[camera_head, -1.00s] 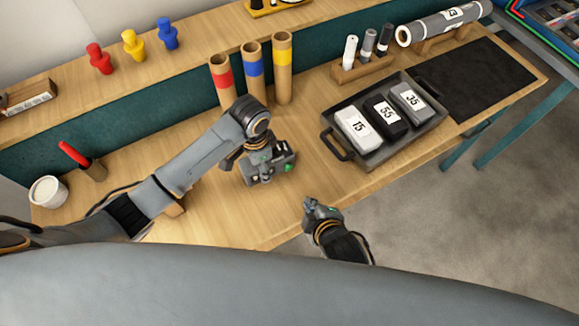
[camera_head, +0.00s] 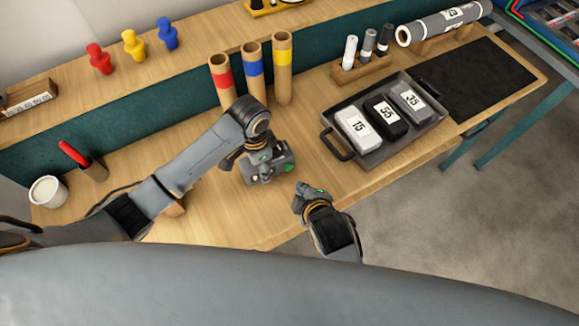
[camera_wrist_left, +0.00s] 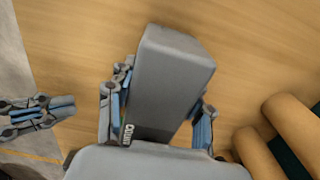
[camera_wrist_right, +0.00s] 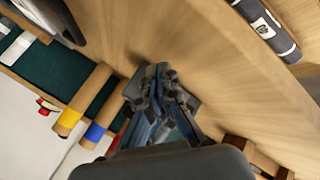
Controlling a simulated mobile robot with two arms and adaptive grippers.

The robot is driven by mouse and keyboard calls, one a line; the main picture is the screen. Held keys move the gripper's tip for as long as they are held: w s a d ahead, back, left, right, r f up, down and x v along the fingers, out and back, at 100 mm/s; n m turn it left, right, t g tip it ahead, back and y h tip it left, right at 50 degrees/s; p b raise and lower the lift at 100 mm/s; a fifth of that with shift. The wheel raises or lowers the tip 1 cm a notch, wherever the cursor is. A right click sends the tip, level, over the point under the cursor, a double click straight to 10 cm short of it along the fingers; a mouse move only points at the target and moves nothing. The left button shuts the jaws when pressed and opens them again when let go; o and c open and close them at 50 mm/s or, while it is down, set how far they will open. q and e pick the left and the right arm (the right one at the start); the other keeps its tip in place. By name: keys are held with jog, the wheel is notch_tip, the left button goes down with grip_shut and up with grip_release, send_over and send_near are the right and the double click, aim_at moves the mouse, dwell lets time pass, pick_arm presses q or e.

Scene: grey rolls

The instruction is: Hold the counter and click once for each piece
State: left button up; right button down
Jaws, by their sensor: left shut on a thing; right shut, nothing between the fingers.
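The counter (camera_head: 283,159) is a grey boxy device with a green spot on its front right in the head view. In the left wrist view the counter (camera_wrist_left: 172,78) shows as a plain grey block with a small printed label near its lower end. My left gripper (camera_head: 264,158) is shut on it, with one finger on each side, above the table. My right gripper (camera_head: 300,190) is shut and empty, just right of and below the counter in the head view, apart from it. Its fingers (camera_wrist_right: 160,90) are together in the right wrist view. A dark tray (camera_head: 372,160) holds three labelled blocks: light grey (camera_head: 352,122), black (camera_head: 381,109) and grey (camera_head: 411,92).
Three cardboard tubes (camera_head: 252,75) stand behind my left gripper. A wooden holder (camera_head: 362,72) carries three small rolls. A large grey roll (camera_head: 440,24) lies at the back right. A black mat (camera_head: 480,80) covers the table's right end. A white cup (camera_head: 47,191) stands far left.

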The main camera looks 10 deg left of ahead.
jog(key=shift+w+a, duration=0.45)
jog(key=shift+w, duration=0.15)
jog(key=shift+w+a, duration=0.4)
jog(key=shift+w, duration=0.2)
dwell(0.6)
jog(key=shift+w+a, duration=0.25)
jog(key=shift+w, duration=0.05)
jog(key=shift+w+a, duration=0.3)
jog(key=shift+w, duration=0.15)
dwell(1.0)
jog(key=shift+s+d, duration=0.55)
jog(key=shift+s, duration=0.25)
jog(key=shift+s+d, duration=0.75)
jog(key=shift+s, duration=0.3)
jog(key=shift+s+d, duration=0.7)
jog(key=shift+s, duration=0.3)
